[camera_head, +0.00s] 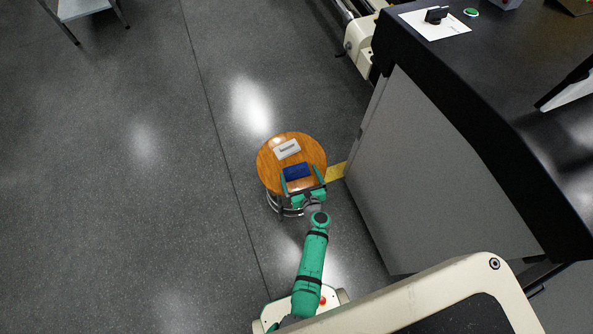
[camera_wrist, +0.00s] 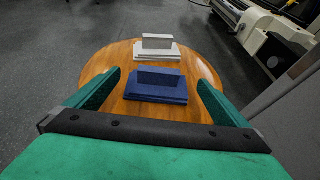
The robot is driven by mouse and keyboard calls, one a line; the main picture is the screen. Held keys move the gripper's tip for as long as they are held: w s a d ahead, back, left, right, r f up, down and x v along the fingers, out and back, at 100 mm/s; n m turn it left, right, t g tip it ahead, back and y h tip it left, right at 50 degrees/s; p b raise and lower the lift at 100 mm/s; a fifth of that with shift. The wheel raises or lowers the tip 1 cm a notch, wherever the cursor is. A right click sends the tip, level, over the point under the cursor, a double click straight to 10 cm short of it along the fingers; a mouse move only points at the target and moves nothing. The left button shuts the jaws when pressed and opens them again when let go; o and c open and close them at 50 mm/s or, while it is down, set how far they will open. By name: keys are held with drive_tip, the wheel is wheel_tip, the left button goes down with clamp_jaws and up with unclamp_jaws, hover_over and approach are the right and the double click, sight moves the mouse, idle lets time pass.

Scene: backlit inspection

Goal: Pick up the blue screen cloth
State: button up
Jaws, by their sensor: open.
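The blue screen cloth (camera_head: 297,171) lies on the round wooden stool top (camera_head: 272,168), on the side nearer to me. In the wrist view the blue cloth (camera_wrist: 157,88) is a folded stack with a raised upright fold on top. My gripper (camera_head: 303,180) is open, with green fingers to the left and right of the cloth. In the wrist view my gripper (camera_wrist: 157,88) has its fingers apart, with a gap on both sides of the cloth. I cannot tell how high the fingertips are above the stool top.
A similar grey-white folded cloth (camera_head: 287,149) lies just beyond the blue one on the stool. A large grey cabinet with a dark top (camera_head: 430,150) stands close to the right. Open floor (camera_head: 130,200) lies to the left. A yellow floor strip (camera_head: 336,172) touches the cabinet's base.

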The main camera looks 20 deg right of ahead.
sight(297, 171)
drive_tip(key=shift+x, duration=1.9)
drive_tip(key=shift+a+f, duration=0.1)
drive_tip(key=shift+f, duration=0.1)
drive_tip(key=c, duration=0.9)
drive_tip(key=shift+r, duration=0.15)
